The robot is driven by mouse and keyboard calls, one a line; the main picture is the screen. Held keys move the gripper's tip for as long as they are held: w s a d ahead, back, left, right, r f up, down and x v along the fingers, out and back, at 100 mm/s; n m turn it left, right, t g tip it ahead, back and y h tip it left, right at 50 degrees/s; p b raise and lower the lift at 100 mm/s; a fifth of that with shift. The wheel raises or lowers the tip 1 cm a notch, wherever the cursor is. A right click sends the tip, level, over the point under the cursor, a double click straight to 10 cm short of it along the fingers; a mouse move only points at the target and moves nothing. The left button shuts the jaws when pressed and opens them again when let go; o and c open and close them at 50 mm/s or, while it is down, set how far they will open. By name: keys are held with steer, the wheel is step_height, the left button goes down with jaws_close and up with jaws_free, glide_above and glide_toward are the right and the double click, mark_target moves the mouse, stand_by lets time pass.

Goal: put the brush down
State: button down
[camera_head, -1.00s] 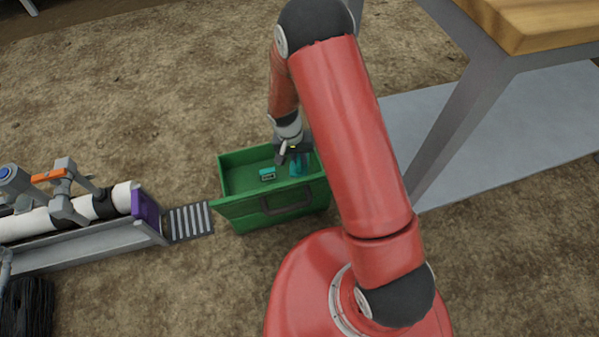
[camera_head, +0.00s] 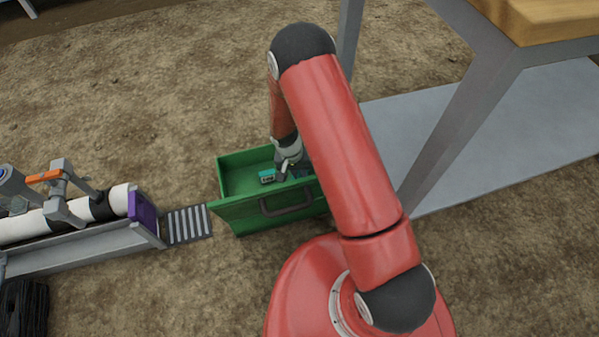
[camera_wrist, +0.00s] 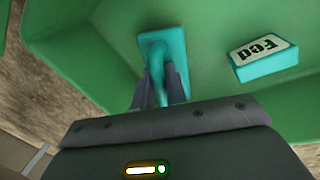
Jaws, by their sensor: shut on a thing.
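The brush is the teal piece (camera_wrist: 163,50) between my fingers in the wrist view, with a flat block and a narrow handle. My gripper (camera_wrist: 163,88) is shut on its handle. In the head view my gripper (camera_head: 290,167) is down inside the right part of the green drawer-like bin (camera_head: 240,209), and my arm hides the brush there. In the wrist view the brush is over the green floor of the bin (camera_wrist: 90,50); I cannot tell whether it touches the floor.
A teal box labelled "Fed" or similar (camera_wrist: 264,60) lies in the bin beside the brush; it also shows in the head view (camera_head: 267,176). A grey grate (camera_head: 188,224) and a pipe with a purple end block (camera_head: 142,209) are left of the bin. A table leg (camera_head: 440,130) stands at right.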

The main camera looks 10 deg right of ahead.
steer(key=c, duration=1.4)
jaws_free()
step_height(320, 180, up, 12)
steer(key=a+p, duration=0.2)
steer(key=p, duration=0.1)
steer(key=s+d+r+t+y, duration=0.1)
steer(key=s+d+r, duration=0.15)
steer(key=r, duration=0.85)
steer(key=s+d+r+t, duration=0.1)
steer(key=d+r, duration=0.3)
steer(key=r, duration=0.8)
steer(key=s+d+r+n+t, duration=0.1)
steer(key=s+d+r+t, duration=0.1)
steer(key=s+r, duration=0.4)
steer(key=s+d+r+n+t+y, duration=0.1)
steer(key=s+d+r+t, duration=0.1)
steer(key=s+r, duration=0.4)
steer(key=s+d, duration=0.1)
steer(key=s, duration=0.4)
steer(key=shift+s+d, duration=0.25)
